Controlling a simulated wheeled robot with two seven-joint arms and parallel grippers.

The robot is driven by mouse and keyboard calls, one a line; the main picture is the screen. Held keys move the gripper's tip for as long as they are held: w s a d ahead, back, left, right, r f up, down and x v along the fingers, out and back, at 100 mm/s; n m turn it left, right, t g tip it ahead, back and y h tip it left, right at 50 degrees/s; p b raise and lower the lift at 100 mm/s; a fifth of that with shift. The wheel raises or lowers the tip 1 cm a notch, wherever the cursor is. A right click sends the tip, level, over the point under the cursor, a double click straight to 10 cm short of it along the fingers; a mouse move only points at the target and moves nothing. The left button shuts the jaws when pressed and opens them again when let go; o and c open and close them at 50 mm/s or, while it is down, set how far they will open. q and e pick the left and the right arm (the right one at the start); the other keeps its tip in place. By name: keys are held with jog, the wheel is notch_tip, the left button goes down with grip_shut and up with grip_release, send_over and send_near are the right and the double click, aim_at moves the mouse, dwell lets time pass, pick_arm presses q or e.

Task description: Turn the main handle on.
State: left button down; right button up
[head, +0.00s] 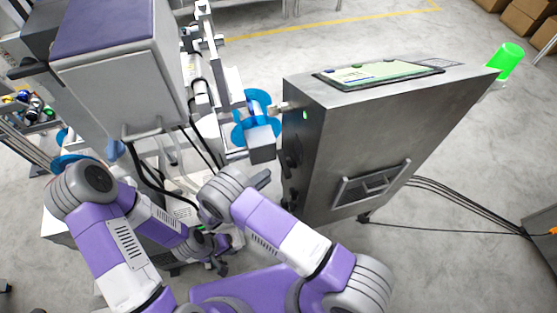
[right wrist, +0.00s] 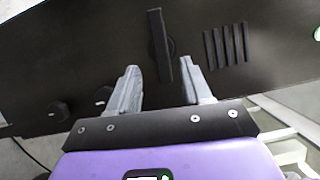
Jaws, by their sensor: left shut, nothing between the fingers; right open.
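A black upright bar handle (right wrist: 160,45) is on the dark side panel of the metal cabinet (head: 380,150). In the right wrist view its lower end shows between the spread fingers of my right gripper (right wrist: 158,72). The fingers are open, one on each side, and I cannot tell whether they touch it. In the head view my right gripper (head: 262,180) is close to the cabinet's left side, which is seen at a steep angle. My left gripper (head: 222,262) is shut and empty, low in front of the film machine, partly hidden by the right arm.
Vent slots (right wrist: 226,45) are right of the handle and round knobs (right wrist: 60,111) are lower left. The film machine (head: 120,75) with blue reels (head: 258,105) stands left of the cabinet. A green lamp (head: 509,60) is at the cabinet's far right. Cables cross the floor at right.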

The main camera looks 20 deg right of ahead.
aim_at(286, 163)
jog(key=x, duration=0.7)
jog(key=shift+b, duration=0.45)
jog(key=shift+d+r, duration=0.1)
jog(key=shift+d, duration=0.05)
